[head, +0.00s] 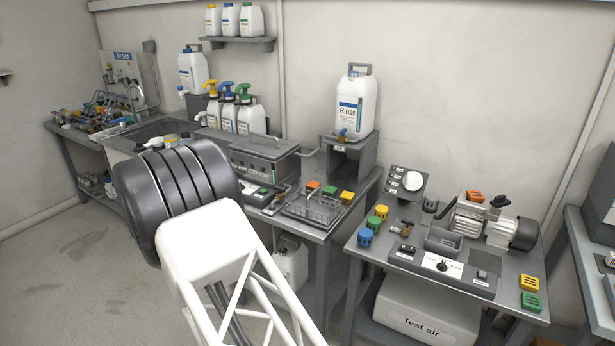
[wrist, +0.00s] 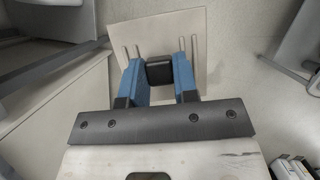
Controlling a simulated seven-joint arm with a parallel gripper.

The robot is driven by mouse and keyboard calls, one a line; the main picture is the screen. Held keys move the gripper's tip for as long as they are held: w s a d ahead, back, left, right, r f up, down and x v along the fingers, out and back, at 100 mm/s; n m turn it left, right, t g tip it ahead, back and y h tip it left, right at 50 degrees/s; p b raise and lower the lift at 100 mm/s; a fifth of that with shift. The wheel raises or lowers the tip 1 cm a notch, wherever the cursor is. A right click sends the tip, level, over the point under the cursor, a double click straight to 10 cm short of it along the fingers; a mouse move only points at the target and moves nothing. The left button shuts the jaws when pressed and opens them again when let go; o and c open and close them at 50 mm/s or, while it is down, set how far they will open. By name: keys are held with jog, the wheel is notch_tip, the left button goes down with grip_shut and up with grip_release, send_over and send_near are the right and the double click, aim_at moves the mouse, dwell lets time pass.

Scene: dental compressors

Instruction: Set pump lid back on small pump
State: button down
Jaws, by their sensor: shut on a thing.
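My gripper (wrist: 159,66) shows only in the wrist view. Its two blue fingers are shut on a black block (wrist: 160,73). The block stands in front of a pale beige plate with thin metal pins on both sides; this looks like the pump lid (wrist: 200,62), held by the block as its handle. In the head view, a pump with pale ribbed parts (head: 466,219) and a black rounded end sits on the right bench, and looks like the small pump. Its top is too small to read clearly. Gripper and lid do not show in the head view.
The right bench (head: 372,262) also carries a grey control panel (head: 441,266), blue, green and yellow round caps, and orange, yellow and green blocks. A middle bench holds a wire rack (head: 312,207) and a Rinse jug (head: 354,104) on a stand. Open floor (head: 60,285) lies at left.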

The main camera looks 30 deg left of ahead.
jog(key=w+d+r+n+t+y, duration=0.1)
jog(key=w+d+r+n, duration=0.35)
jog(key=w+d, duration=1.25)
jog(key=w+d+r+n+t, duration=0.1)
jog(key=w+d+r, duration=0.6)
jog(key=w+d, duration=1)
jog(key=w+d+r+n+t+y, duration=0.1)
jog(key=w+d+r+n, duration=0.3)
jog(key=w+d, duration=1.3)
jog(key=w+d+r+n, duration=0.1)
jog(key=w+d+r, duration=0.1)
jog(key=w+d, duration=0.5)
jog(key=w+d+r+n+y, duration=0.1)
jog(key=w+d+r+n, duration=0.1)
jog(key=w+d, duration=0.6)
jog(key=w+d+r+n+y, duration=0.1)
jog(key=w+d+r, duration=0.2)
jog(key=w+d, duration=0.4)
jog(key=d, duration=0.9)
jog(key=shift+w+r+n, duration=0.25)
jog(key=shift+r+n, duration=0.1)
jog(key=shift+r, duration=0.05)
jog(key=shift+f, duration=0.1)
notch_tip(320, 180, down, 6)
jog(key=shift+f, duration=1.9)
jog(key=shift+f, duration=0.6)
